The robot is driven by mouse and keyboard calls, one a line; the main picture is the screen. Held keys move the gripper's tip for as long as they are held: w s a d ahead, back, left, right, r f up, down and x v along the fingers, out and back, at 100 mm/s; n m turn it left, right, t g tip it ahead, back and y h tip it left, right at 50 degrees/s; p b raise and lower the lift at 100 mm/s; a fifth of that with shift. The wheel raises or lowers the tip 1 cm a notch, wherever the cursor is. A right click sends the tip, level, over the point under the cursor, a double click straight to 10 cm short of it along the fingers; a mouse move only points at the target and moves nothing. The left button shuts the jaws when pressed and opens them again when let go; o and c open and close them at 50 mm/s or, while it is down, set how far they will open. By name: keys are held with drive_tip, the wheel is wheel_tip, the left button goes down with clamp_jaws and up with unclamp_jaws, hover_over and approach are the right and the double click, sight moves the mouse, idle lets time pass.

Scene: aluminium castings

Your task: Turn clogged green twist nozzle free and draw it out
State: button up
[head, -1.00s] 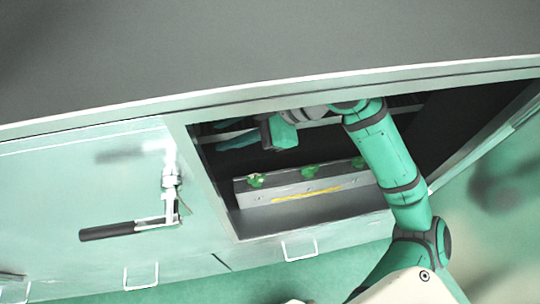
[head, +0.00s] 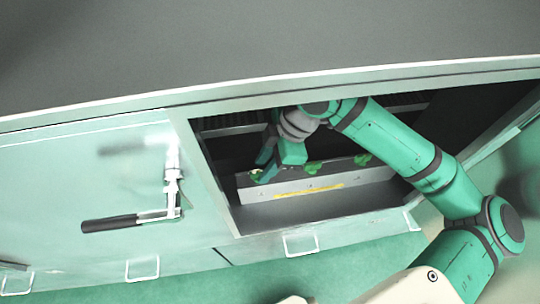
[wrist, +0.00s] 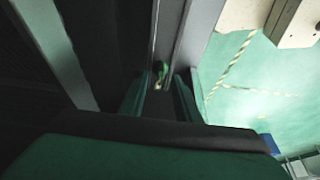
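Three green twist nozzles sit in a row on a grey metal bar (head: 290,190) inside the open cabinet. The left nozzle (head: 256,175) is partly hidden by my gripper; the middle nozzle (head: 313,168) and right nozzle (head: 363,159) show clear. Which one is clogged I cannot tell. My gripper (head: 263,167) is open at the left nozzle. In the wrist view a green nozzle with a pale end (wrist: 160,72) lies in line between the spread fingers (wrist: 160,92), near their tips. Contact cannot be seen.
The cabinet's front frame (head: 210,190) and top edge (head: 300,88) surround the opening. A yellow strip (head: 308,192) marks the bar. The floor of the opening in front of the bar is clear.

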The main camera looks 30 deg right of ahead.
drive_tip(key=shift+x, duration=1.15)
clamp_jaws()
drive_tip(key=n+g, duration=0.1)
drive_tip(key=n, duration=0.2)
drive_tip(key=shift+w, duration=0.2)
drive_tip(key=c, duration=0.7)
unclamp_jaws()
drive_tip(key=shift+s+r+n+g, duration=0.1)
drive_tip(key=shift+n+g, duration=0.2)
drive_tip(key=shift+n, duration=0.4)
drive_tip(key=shift+w+a+n+g, duration=0.1)
drive_tip(key=shift+w+n+g, duration=0.2)
drive_tip(key=shift+n, duration=0.2)
clamp_jaws()
drive_tip(key=shift+s+n, duration=0.15)
drive_tip(key=shift+n, duration=0.35)
